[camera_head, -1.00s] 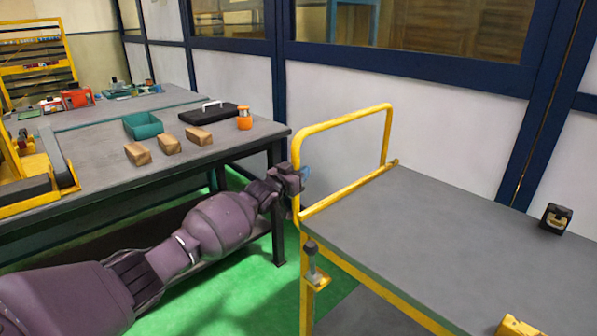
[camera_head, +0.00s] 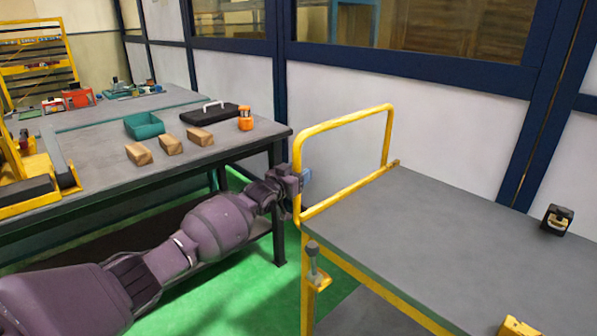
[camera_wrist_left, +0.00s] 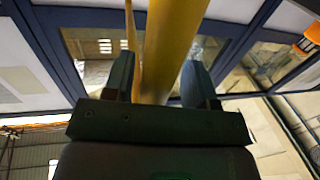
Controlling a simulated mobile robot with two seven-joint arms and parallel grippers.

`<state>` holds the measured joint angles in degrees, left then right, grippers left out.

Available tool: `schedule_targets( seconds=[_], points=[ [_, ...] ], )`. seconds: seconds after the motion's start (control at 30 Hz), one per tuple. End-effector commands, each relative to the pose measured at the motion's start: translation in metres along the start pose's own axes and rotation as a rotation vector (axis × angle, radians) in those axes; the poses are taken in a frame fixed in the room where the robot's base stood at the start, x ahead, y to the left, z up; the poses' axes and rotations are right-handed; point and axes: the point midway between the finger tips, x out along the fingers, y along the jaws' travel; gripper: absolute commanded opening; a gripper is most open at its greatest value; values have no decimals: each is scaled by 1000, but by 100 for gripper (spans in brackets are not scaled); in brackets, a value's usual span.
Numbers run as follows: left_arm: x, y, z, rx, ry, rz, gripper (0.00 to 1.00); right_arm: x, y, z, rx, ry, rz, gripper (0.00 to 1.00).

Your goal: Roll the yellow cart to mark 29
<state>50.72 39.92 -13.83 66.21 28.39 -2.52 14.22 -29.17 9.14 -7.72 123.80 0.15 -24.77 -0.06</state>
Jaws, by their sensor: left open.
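The yellow cart has a grey top (camera_head: 450,240) and a yellow tube handle (camera_head: 345,122) at its left end. My left gripper (camera_head: 300,180) is at the near upright of the handle. In the left wrist view the yellow handle tube (camera_wrist_left: 172,45) passes between the two open fingers of the gripper (camera_wrist_left: 160,85). The fingers stand on either side of the tube, and I cannot tell whether either one touches it. No floor mark with the number 29 shows. My right gripper is not in view.
A workbench (camera_head: 95,140) stands at the left with wooden blocks (camera_head: 170,145), a teal bin (camera_head: 144,125), a black case (camera_head: 209,114) and an orange jar (camera_head: 245,118). A dark device (camera_head: 557,219) and a yellow item (camera_head: 517,327) sit on the cart. Green floor (camera_head: 240,290) shows between bench and cart.

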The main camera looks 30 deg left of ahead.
Motion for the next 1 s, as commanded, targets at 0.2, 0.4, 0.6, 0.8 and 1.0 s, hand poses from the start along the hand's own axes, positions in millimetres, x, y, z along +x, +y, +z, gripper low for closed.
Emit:
schedule_targets(
  seconds=[0.2, 0.4, 0.6, 0.8, 1.0],
  points=[
    [-28, -1, -8, 1, 7, -1, 52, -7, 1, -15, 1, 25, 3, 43],
    [-56, -1, -7, 0, 6, -2, 52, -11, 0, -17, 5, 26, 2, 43],
    [-82, -1, -6, 1, 5, -3, 52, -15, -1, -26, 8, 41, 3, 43],
    [-98, -2, -4, 2, 4, -3, 52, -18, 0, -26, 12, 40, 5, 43],
    [-102, -2, -3, 1, 3, -3, 52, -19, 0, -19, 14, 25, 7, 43]
  ],
)
